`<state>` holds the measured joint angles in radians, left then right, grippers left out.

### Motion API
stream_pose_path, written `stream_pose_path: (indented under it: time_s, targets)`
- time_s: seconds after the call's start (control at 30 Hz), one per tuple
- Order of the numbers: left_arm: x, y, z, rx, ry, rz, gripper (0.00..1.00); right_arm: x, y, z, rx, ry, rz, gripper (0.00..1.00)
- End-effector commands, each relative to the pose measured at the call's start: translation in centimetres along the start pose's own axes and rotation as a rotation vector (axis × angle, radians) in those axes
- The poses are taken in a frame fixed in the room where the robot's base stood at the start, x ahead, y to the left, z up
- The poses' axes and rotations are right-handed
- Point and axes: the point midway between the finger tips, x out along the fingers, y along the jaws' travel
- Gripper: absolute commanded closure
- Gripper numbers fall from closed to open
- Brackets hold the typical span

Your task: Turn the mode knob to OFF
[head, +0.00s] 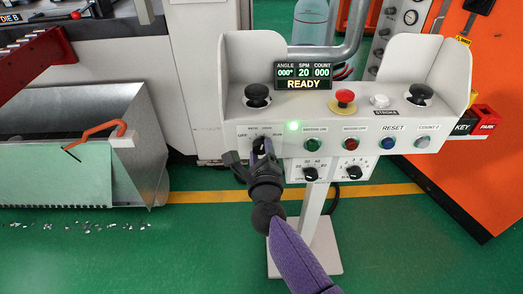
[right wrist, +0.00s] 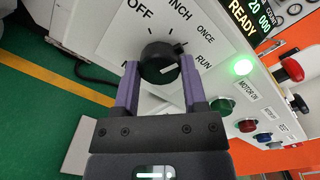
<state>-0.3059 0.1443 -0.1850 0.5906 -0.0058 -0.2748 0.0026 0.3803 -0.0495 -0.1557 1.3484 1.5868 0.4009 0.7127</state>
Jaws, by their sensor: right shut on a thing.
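The black mode knob (right wrist: 158,58) sits on a white panel marked OFF, INCH, ONCE and RUN in the right wrist view. A white line shows on its lower right face, and a small dark tab sticks out toward ONCE; I cannot tell the exact setting. My right gripper (right wrist: 159,70) has its purple fingers on both sides of the knob and is shut on it. In the head view my right gripper (head: 262,148) reaches up from below to the mode panel (head: 245,130) and mostly hides the knob. My left gripper is not in view.
The control stand (head: 235,75) has a display (head: 303,76) reading READY and a lit green lamp (head: 293,126). A red stop button (head: 345,97), coloured push buttons and two small dials (head: 311,174) lie right of the knob. Open green floor surrounds the stand's base.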

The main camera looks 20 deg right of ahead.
Motion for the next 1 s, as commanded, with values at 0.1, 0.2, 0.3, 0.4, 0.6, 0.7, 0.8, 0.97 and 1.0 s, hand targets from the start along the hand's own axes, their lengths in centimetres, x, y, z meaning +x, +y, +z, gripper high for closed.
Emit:
stream_pose_path:
  time_s: [0.1, 0.2, 0.3, 0.4, 0.6, 0.7, 0.8, 0.97, 1.0]
  targets:
    - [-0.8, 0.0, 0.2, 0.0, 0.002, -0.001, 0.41, 0.0, -0.1, 0.2, -0.076, 0.003, 0.004, 1.0]
    - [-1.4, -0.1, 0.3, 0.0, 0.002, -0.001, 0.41, 0.0, -0.2, 0.2, -0.161, 0.006, 0.006, 1.0]
    - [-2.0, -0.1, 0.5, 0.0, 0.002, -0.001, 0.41, 0.0, -0.2, 0.2, -0.255, 0.009, 0.009, 1.0]
    - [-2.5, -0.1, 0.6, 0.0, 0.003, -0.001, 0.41, -0.1, -0.2, 0.2, -0.35, 0.011, 0.013, 1.0]
    - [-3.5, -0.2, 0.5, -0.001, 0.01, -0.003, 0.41, 0.0, -0.2, 0.2, -0.54, 0.017, 0.018, 1.0]
    - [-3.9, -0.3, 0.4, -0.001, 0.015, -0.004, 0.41, 0.0, -0.1, 0.2, -0.635, 0.019, 0.021, 1.0]
    - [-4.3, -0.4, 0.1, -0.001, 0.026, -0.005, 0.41, 0.0, -0.1, 0.2, -0.73, 0.022, 0.025, 1.0]
    - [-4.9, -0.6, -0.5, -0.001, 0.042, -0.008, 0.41, 0.0, -0.1, 0.2, -0.881, 0.027, 0.029, 1.0]
    - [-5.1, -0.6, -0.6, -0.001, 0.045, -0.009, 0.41, 0.0, -0.1, 0.2, -0.916, 0.028, 0.029, 1.0]
